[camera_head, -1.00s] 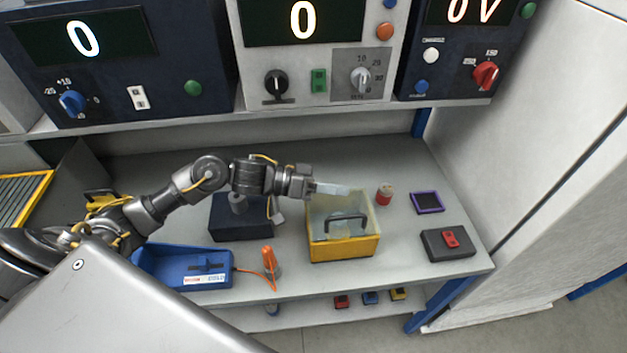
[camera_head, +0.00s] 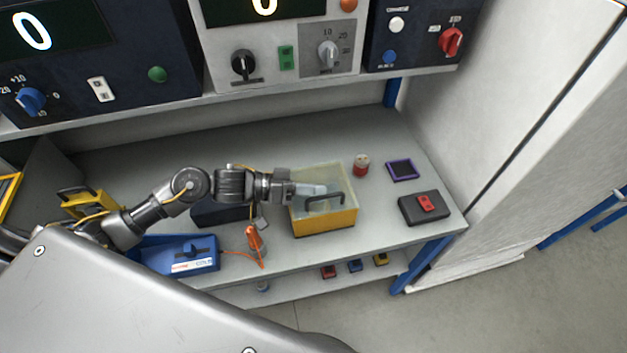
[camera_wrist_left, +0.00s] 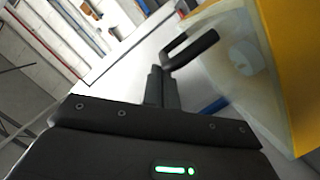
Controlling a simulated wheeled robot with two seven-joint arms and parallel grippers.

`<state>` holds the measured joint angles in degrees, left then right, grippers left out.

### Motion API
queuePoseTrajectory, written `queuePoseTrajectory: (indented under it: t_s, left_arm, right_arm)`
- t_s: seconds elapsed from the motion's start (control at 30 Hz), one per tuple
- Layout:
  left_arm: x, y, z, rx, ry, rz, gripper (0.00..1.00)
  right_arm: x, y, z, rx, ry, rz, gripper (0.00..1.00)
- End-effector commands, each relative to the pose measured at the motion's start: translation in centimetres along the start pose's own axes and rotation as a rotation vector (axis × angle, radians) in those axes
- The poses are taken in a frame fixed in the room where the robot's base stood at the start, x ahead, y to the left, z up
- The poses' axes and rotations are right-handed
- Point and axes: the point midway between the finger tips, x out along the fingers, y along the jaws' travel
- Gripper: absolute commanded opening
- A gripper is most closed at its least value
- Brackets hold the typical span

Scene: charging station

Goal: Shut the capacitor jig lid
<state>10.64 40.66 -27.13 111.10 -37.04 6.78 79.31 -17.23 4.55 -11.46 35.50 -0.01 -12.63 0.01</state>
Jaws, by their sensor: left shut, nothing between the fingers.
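The capacitor jig (camera_head: 327,222) is a yellow box on the bench with a clear lid (camera_head: 322,178) and a black handle (camera_head: 325,201). The lid lies over the box in the head view; I cannot tell whether a small gap is left. My left gripper (camera_head: 318,190) is shut and empty at the lid's left side, its fingertips close to the handle. In the left wrist view the shut fingers (camera_wrist_left: 162,85) are beside the handle (camera_wrist_left: 190,48), with the clear lid (camera_wrist_left: 225,65) behind. Contact is unclear. My right gripper is not in view.
A red capacitor-like can (camera_head: 361,165), a purple-framed tray (camera_head: 402,170) and a dark box with a red switch (camera_head: 424,207) stand right of the jig. A blue tray (camera_head: 175,258) and an orange tool (camera_head: 254,238) are left. Instruments (camera_head: 290,55) fill the shelf above.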

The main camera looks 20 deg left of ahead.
Motion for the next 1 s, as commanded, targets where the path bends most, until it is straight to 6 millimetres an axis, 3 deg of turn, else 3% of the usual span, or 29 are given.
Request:
queuePoseTrajectory:
  t_s: [0.33,0.6,0.63,0.7,1.0]
  left_arm:
    - [-0.2,0.2,-0.5,0.001,-0.002,0.000,0.00]
    - [-1.4,1.4,-4.6,0.002,-0.001,0.000,0.00]
    - [-2.1,0.6,-3.4,0.001,-0.004,-0.002,0.00]
    - [-3.9,0.4,-3.0,0.003,-0.005,-0.003,0.00]
    - [-9.8,0.7,-3.2,-0.001,0.000,-0.005,0.00]
  right_arm:
    - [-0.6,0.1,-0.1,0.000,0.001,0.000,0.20]
    - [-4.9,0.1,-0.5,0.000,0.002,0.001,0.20]
    - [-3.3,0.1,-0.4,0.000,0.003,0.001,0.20]
    - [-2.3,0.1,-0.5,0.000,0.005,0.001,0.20]
    - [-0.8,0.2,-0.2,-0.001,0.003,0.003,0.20]
